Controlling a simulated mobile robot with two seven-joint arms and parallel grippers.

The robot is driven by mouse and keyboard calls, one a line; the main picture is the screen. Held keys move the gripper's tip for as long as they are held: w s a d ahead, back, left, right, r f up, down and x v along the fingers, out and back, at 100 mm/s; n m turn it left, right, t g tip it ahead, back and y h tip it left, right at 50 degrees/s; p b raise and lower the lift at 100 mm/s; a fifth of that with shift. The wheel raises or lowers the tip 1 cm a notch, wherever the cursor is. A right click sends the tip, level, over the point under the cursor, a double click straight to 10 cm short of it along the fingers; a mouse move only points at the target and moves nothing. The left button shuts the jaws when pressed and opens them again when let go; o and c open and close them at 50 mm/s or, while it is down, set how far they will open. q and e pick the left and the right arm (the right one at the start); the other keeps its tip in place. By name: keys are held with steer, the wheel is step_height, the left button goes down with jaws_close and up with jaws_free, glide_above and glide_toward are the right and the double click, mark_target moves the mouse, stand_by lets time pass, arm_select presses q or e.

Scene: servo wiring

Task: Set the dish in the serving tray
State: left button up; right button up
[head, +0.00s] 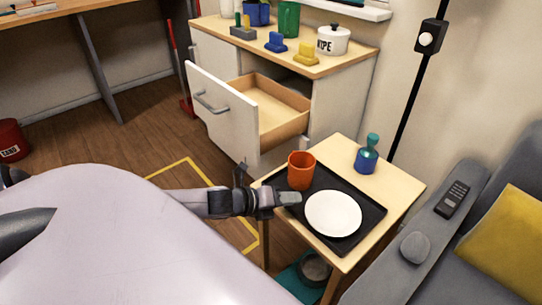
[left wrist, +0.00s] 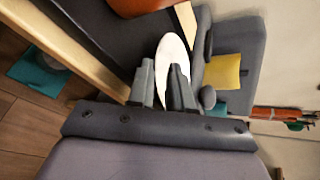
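The dish, a white round plate (head: 333,214), lies in the black serving tray (head: 368,222) on the small wooden table, in the tray's front half. My left gripper (head: 290,198) is at the dish's left edge, over the tray's left side. In the left wrist view its two fingers (left wrist: 164,88) stand apart, and the white dish (left wrist: 172,55) shows between and beyond them. The fingers look open; whether they touch the rim is hard to tell. The tray (left wrist: 100,40) is dark in that view. My right gripper is in neither view.
An orange cup (head: 301,171) stands at the tray's back left corner, close to my gripper. A blue and teal bottle (head: 367,155) stands on the table (head: 400,183) behind the tray. An open drawer (head: 270,105) juts out behind. A grey sofa (head: 400,275) is on the right.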

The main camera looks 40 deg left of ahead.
arm_select(q)
steer(key=shift+p+v, duration=0.6)
steer(key=shift+v, duration=2.1)
steer(key=s+d+f+n+g+y, duration=0.1)
steer(key=s+d+f+n, duration=0.2)
steer(key=n, duration=1)
steer(key=s+d+f+n+g+y, duration=0.1)
steer(key=s+d+f+n, duration=0.2)
steer(key=s+d+n, duration=0.6)
steer(key=d+n, duration=0.2)
steer(key=n, duration=0.2)
steer(key=shift+d+n+y, duration=0.2)
steer(key=shift+n+y, duration=0.1)
steer(key=shift+n, duration=0.1)
step_height(320, 180, up, 12)
steer(key=a+p, duration=0.1)
steer(key=p, duration=1.3)
steer(key=shift+s+a+p, duration=0.25)
steer(key=shift+s+p, duration=0.15)
